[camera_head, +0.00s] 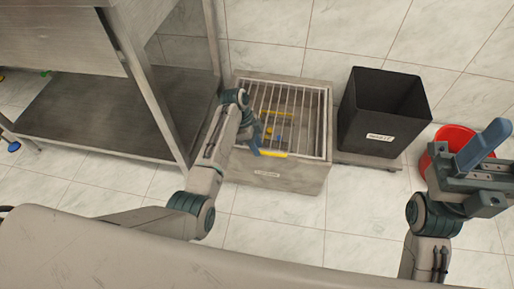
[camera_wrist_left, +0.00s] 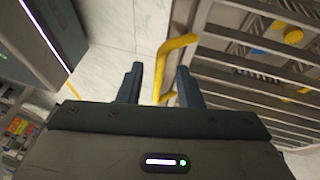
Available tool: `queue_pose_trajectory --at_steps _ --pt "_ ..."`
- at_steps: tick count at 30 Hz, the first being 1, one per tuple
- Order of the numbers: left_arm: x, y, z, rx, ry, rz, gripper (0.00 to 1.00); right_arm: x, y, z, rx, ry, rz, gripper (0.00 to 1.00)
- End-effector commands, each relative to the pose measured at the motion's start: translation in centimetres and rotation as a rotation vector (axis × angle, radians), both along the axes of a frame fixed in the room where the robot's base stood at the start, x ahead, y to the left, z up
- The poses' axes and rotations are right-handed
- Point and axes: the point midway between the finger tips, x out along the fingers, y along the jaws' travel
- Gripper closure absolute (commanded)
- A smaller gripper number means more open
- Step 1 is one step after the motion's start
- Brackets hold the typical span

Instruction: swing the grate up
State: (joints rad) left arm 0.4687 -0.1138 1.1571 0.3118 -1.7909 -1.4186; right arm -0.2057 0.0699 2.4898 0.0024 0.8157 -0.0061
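The grate (camera_head: 296,110) is a set of pale metal bars lying flat over the top of a grey box (camera_head: 270,181). It also shows in the left wrist view (camera_wrist_left: 232,75), with a yellow handle (camera_wrist_left: 160,64) along its edge. In the head view the handle (camera_head: 273,154) is at the front of the grate. My left gripper (camera_head: 254,146) is at that front edge, partly hidden by its own wrist. In the wrist view its fingers (camera_wrist_left: 158,82) stand apart with the handle between them. My right gripper (camera_head: 480,148) is raised at the far right, away from the grate.
Some yellow and blue items (camera_head: 279,132) lie under the bars. A black bin (camera_head: 381,112) stands right of the box, and a red bucket (camera_head: 452,136) is beyond it. A steel table (camera_head: 95,112) stands close on the left. The tiled floor in front is clear.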

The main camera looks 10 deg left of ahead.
Motion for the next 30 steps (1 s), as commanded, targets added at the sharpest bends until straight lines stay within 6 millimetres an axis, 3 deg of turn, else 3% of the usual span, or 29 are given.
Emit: queue_pose_trajectory --at_steps 10,15,30 --pt "-0.1 -0.2 -0.5 0.000 -0.001 0.001 0.68 0.0 0.0 -0.1 0.001 -0.001 0.000 0.45" --pt "-0.1 -0.2 -0.4 0.000 -0.001 0.001 0.99 0.0 0.0 0.0 0.001 -0.002 0.000 0.45" --pt "0.1 -0.2 0.6 0.000 0.000 0.001 1.00 -0.1 0.0 0.9 0.001 -0.007 0.000 0.45"
